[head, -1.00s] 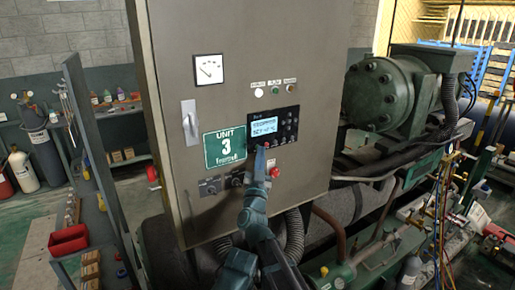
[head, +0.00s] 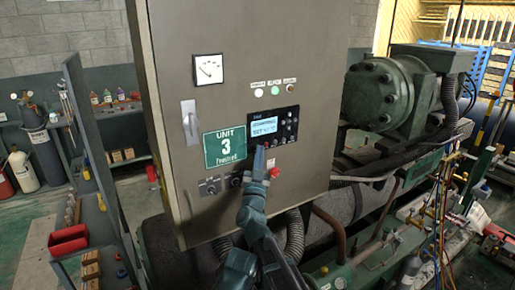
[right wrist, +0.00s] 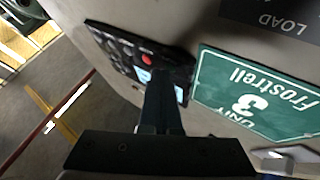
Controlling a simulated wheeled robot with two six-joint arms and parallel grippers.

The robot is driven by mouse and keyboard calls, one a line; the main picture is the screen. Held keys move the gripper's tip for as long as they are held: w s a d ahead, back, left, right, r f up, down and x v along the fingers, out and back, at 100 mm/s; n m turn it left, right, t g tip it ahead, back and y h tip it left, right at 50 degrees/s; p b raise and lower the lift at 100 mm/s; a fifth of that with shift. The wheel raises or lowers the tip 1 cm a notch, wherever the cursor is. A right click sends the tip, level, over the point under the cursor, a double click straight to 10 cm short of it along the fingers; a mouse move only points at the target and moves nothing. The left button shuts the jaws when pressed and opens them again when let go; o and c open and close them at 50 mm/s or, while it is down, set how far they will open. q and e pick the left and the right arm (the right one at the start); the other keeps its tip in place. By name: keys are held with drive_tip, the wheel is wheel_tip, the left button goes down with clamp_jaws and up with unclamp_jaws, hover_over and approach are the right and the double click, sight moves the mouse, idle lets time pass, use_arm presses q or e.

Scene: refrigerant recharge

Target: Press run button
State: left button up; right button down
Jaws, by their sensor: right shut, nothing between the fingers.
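A black controller panel (head: 275,126) with a small lit screen (head: 268,127) and several buttons is set in the grey cabinet door. My right gripper (head: 259,155) is shut and empty, its tips at the panel's lower left edge, just below the screen. In the right wrist view the shut fingers (right wrist: 160,88) reach to the panel (right wrist: 120,45) and cover part of the screen. A red button (right wrist: 147,59) shows beside the tips. I cannot tell which button is the run button, or whether the tips touch one. My left gripper is not in view.
A red mushroom-shaped button (head: 274,173) sticks out below the panel. A green UNIT 3 sign (head: 225,146) and a door handle (head: 189,121) are to the left. Three indicator lamps (head: 275,90) sit above. Green machinery (head: 385,92) stands close on the right.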

drive_tip(key=shift+s, duration=0.1)
drive_tip(key=shift+s+d, duration=0.4)
drive_tip(key=shift+s, duration=0.2)
drive_tip(key=s, duration=0.1)
drive_tip(key=s+d, duration=0.1)
drive_tip(key=s, duration=0.1)
drive_tip(key=s+d, duration=0.1)
drive_tip(key=shift+s+d, duration=0.15)
drive_tip(key=shift+d, duration=0.1)
idle(0.3)
idle(0.4)
